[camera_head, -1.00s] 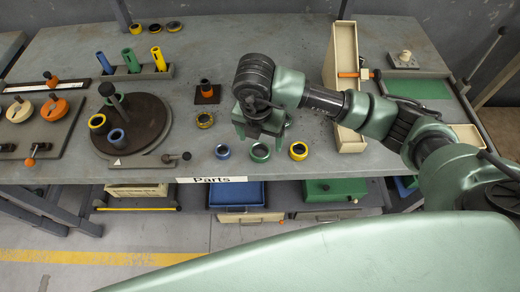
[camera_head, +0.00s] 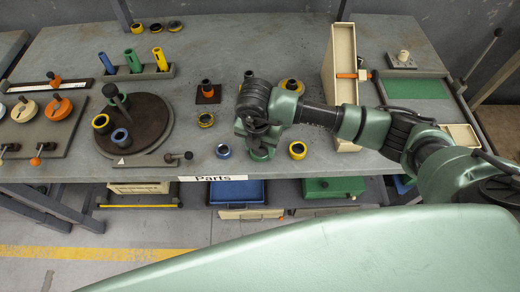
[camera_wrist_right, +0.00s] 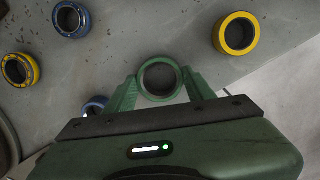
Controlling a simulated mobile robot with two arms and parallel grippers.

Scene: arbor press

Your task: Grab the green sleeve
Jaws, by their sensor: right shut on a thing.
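The green sleeve (camera_wrist_right: 160,62) is a short ring with a dark bore, seen end-on in the right wrist view. My right gripper (camera_wrist_right: 160,85) is shut on it, with one green finger on each side. In the head view the right gripper (camera_head: 258,143) reaches down near the table's front edge. The sleeve (camera_head: 261,155) shows there only in part, below the fingers. I cannot tell whether it still touches the table. My left gripper is not in view.
A blue ring (camera_head: 223,151) lies left of the sleeve and a yellow ring (camera_head: 297,150) lies right. A round dark plate (camera_head: 150,135) stands further left. A rack (camera_head: 137,75) holds coloured tubes.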

